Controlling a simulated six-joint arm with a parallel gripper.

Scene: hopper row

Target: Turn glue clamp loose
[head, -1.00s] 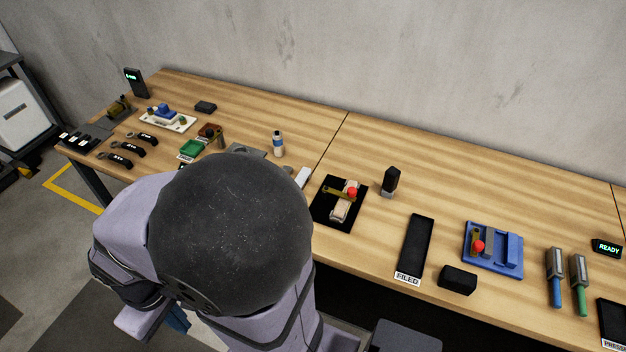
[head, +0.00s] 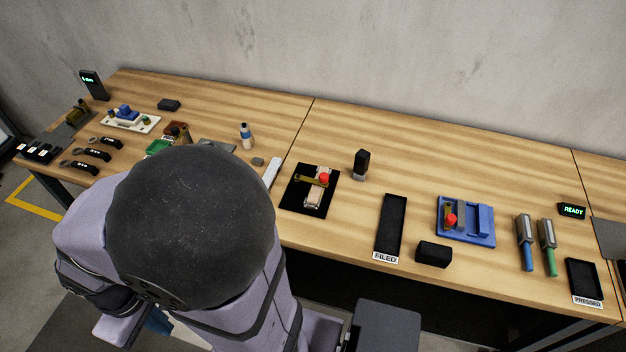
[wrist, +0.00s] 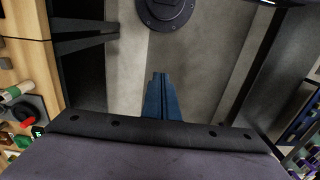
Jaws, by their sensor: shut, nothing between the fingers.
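A clamp with a brass-coloured bar and a red knob (head: 323,179) sits over pale wooden pieces (head: 313,199) on a black mat (head: 295,204), near the middle of the bench. A second red-knobbed clamp (head: 450,219) stands on a blue fixture (head: 481,238) further right. The wood makes the black-mat clamp look like the glue clamp, but no label shows. My gripper (wrist: 160,78) shows its blue fingers shut and empty in the wrist view, over the floor and away from both clamps. In the head view my arm hides most of it.
A black stamp-like block (head: 361,165) stands right of the mat. A FILED tray (head: 391,226), a black block (head: 433,254), two handled tools (head: 525,243) and a PRESSED tray (head: 584,279) line the right. Bench items crowd the left; the back middle is clear.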

